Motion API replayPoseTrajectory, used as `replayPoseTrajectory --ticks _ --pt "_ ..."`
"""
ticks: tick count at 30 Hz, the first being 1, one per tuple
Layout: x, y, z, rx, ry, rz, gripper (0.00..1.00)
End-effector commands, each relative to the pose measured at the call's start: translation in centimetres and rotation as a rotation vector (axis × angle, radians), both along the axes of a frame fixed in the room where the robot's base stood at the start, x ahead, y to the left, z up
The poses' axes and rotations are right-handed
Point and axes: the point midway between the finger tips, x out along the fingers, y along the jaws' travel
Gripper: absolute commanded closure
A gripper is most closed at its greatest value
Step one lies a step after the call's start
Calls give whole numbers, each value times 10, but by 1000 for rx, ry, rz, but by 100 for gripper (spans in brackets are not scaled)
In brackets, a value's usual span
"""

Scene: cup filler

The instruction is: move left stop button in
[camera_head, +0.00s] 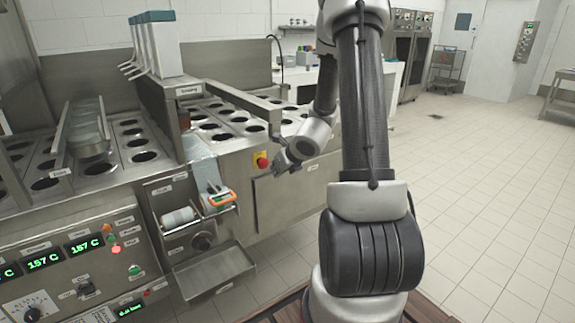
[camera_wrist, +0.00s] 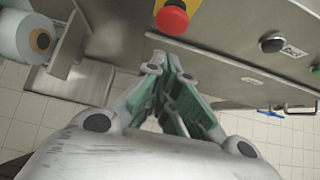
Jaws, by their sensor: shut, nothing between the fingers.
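The stop button (camera_head: 261,161) is a red mushroom knob on a yellow base, on the machine's steel front just left of my gripper (camera_head: 285,162) in the head view. In the wrist view the red stop button (camera_wrist: 173,19) is at the top centre, partly cut off by the frame edge. My gripper (camera_wrist: 168,68) is shut and empty. Its fingertips are near the steel panel, below the button in the wrist view. I cannot tell whether they touch the panel; they look apart from the button.
A roll holder (camera_head: 180,217) and a tray (camera_head: 214,270) stick out from the front at left. In the wrist view, a roll (camera_wrist: 38,40) is at left and a dark round knob (camera_wrist: 272,43) at right. The tiled floor (camera_head: 480,190) at right is clear.

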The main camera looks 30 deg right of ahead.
Motion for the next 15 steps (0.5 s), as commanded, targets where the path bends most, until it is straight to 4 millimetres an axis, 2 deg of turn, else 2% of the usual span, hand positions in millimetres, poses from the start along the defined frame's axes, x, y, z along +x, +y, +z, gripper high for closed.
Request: replayPoseTrajectory --ticks 9,15 --pt "-41 -2 39 -2 2 -1 100" --pt "-56 -2 53 0 4 0 100"
